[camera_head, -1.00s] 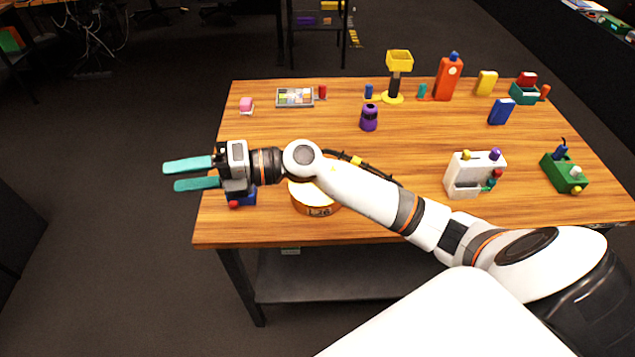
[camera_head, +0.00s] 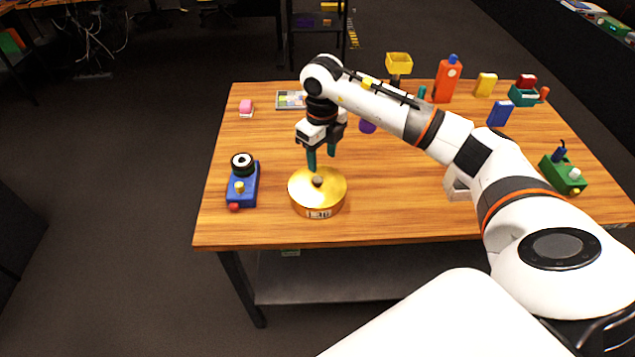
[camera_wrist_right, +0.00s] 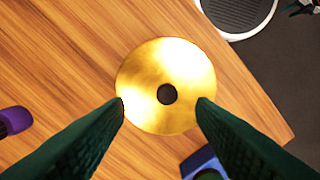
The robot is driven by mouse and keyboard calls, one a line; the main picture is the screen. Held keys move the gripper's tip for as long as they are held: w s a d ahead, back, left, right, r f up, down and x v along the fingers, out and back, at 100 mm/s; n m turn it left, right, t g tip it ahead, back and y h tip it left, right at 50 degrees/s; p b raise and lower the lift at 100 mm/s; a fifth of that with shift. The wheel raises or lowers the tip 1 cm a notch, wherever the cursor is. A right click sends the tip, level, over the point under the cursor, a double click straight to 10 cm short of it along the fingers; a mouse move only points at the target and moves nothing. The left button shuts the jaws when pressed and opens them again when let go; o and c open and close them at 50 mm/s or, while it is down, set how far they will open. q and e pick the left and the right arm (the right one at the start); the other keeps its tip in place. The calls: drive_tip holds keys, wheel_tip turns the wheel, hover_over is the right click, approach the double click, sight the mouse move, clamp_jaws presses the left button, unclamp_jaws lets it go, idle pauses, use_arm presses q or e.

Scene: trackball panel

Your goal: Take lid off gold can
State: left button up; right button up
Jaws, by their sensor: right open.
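The gold can (camera_head: 318,207) stands upright near the front left of the wooden table. Its shiny gold lid (camera_head: 300,186) is on top, with a small dark knob (camera_head: 318,181) at the centre. In the right wrist view the lid (camera_wrist_right: 150,65) shows from above, with the knob (camera_wrist_right: 167,94) between and beyond the fingertips. My right gripper (camera_head: 321,169) points down, open and empty, just above and behind the knob, with its teal fingers apart. It also shows in the right wrist view (camera_wrist_right: 160,104). My left gripper is not in view.
A blue trackball panel (camera_head: 250,192) stands left of the can. A purple object (camera_head: 367,127) is partly behind my right arm. A white box (camera_head: 455,187) is mostly hidden by the arm. The table between the can and the white box is clear.

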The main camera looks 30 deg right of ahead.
sight(317, 179)
drive_tip(key=shift+f, duration=0.85)
drive_tip(key=shift+w+a+f+p, duration=0.15)
drive_tip(key=shift+f+p, duration=0.1)
drive_tip(key=shift+f, duration=0.65)
drive_tip(key=shift+s+a+f+p, duration=0.15)
drive_tip(key=shift+f+p, duration=0.15)
drive_tip(key=shift+f, duration=0.6)
drive_tip(key=shift+w+a+f+p, duration=0.15)
drive_tip(key=shift+f+p, duration=0.1)
drive_tip(key=shift+f, duration=0.65)
drive_tip(key=c, duration=1.1)
